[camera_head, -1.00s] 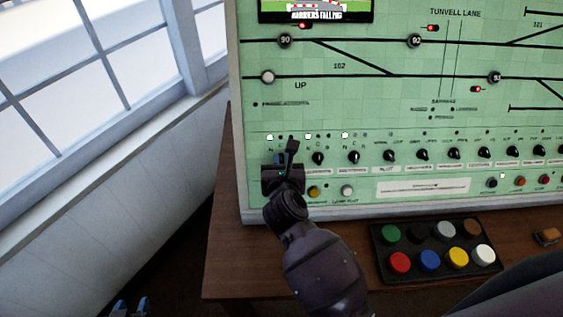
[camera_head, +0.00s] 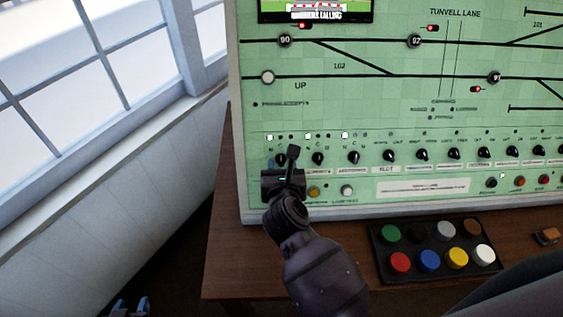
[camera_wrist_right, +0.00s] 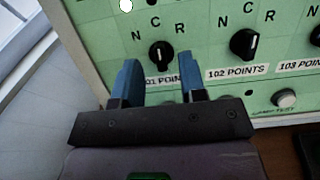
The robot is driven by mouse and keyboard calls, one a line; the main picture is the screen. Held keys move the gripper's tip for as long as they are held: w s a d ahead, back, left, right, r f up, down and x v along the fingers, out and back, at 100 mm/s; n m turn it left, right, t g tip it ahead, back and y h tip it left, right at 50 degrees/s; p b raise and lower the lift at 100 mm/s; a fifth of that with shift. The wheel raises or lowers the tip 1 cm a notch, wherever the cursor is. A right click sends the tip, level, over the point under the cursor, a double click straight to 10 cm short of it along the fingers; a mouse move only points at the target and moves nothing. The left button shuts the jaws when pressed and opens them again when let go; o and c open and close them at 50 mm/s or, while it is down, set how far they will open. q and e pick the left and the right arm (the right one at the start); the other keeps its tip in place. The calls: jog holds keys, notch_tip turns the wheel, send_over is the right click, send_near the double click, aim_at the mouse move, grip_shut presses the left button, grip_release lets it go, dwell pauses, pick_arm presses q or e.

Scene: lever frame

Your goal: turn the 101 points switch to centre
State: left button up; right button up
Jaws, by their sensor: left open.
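The 101 points switch is a black rotary knob (camera_wrist_right: 162,55) under the letters N, C and R on the green panel. Its label is partly hidden by a finger. I cannot tell clearly which letter its pointer faces. My right gripper (camera_wrist_right: 158,68) is open, its two blue fingers apart just in front of and below the knob, with no clear contact. My left gripper (camera_head: 131,307) is at the bottom left edge, open and far from the panel.
The 102 points knob (camera_wrist_right: 245,45) is close on the right. A lit white lamp (camera_wrist_right: 125,5) is above the 101 switch's N side. A box of coloured buttons (camera_head: 433,252) lies on the wooden desk (camera_head: 236,262). A window wall (camera_head: 160,170) is at left.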

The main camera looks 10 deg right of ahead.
jog(key=v, duration=0.9)
dwell(0.3)
